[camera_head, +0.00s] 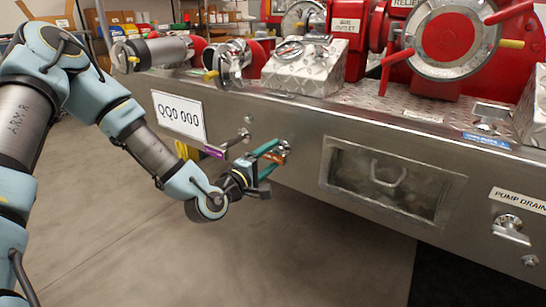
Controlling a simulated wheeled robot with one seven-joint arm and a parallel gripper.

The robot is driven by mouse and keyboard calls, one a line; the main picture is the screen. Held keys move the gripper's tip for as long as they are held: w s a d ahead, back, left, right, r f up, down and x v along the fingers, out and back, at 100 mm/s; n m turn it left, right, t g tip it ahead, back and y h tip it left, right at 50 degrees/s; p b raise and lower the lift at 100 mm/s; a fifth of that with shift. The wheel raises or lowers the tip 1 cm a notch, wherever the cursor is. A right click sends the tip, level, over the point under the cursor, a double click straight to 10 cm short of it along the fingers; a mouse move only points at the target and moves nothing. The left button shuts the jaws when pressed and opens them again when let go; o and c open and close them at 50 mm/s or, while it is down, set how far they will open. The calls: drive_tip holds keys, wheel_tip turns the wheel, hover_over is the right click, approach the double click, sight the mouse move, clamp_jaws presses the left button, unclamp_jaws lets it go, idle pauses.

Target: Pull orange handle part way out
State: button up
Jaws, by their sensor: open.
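The orange-labelled handle (287,145) is a small metal pull on the front face of the steel bumper panel, with an orange tag (275,157) beside it. My gripper (277,154) is open at this handle, its two green fingers pointing to the panel, one above and one below the orange tag. The fingers partly hide the handle and its rod. I cannot tell whether either finger touches it, or how far out the handle stands.
A second pull handle (243,136) with a purple tag (214,152) is close by on the left. To the right is a recessed compartment (392,181), then the pump drain fitting (510,230). The panel (300,180) overhangs open floor (270,260).

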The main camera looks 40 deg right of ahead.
drive_tip(key=shift+w+d, duration=0.15)
drive_tip(key=shift+d, duration=0.25)
clamp_jaws()
idle(0.4)
idle(0.9)
